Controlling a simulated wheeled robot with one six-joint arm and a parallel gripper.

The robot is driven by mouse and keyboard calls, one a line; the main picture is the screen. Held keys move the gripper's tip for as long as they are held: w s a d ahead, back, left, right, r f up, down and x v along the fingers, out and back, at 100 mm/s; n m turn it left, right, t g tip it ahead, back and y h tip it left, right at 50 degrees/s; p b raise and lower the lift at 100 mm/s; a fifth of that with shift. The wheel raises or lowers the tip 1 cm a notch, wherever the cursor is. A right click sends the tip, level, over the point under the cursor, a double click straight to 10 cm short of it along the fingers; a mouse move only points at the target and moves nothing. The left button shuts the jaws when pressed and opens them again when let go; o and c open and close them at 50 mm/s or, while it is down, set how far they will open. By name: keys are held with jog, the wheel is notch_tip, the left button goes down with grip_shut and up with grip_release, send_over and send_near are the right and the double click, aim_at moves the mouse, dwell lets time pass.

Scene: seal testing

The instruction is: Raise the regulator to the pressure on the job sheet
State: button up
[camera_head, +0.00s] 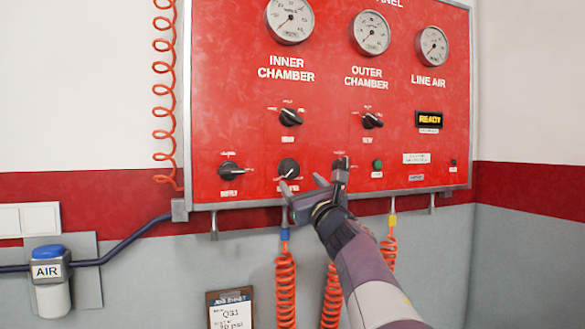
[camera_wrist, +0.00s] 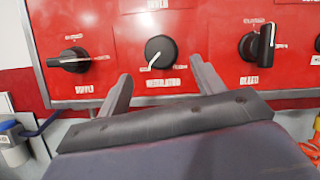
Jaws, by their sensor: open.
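The regulator (camera_wrist: 161,51) is a round black knob with a white pointer line, low on the red panel. In the wrist view its pointer aims down and to the left. The same knob shows in the head view (camera_head: 288,168). My gripper (camera_wrist: 160,80) is open and empty, its two fingers apart just below and on either side of the knob, not visibly touching it. The gripper also shows in the head view (camera_head: 312,188).
The supply knob (camera_wrist: 75,60) is left of the regulator and another black lever knob (camera_wrist: 258,46) is right. Gauges for the inner chamber (camera_head: 290,20), outer chamber (camera_head: 370,33) and line air (camera_head: 432,47) sit above. A display (camera_head: 429,119) reads "READY". Orange coiled hoses (camera_head: 285,285) hang below the panel.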

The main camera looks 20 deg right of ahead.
aim_at(292, 172)
jog(key=p+x, duration=0.2)
jog(key=x, duration=0.2)
jog(key=shift+w+r, duration=0.2)
jog(key=shift+r, duration=0.05)
jog(key=shift+w+r+p, duration=0.15)
jog(key=shift+w+p, duration=0.15)
jog(key=shift+w, duration=0.45)
jog(key=shift+c, duration=0.5)
jog(key=shift+a, duration=0.1)
jog(key=c, duration=0.8)
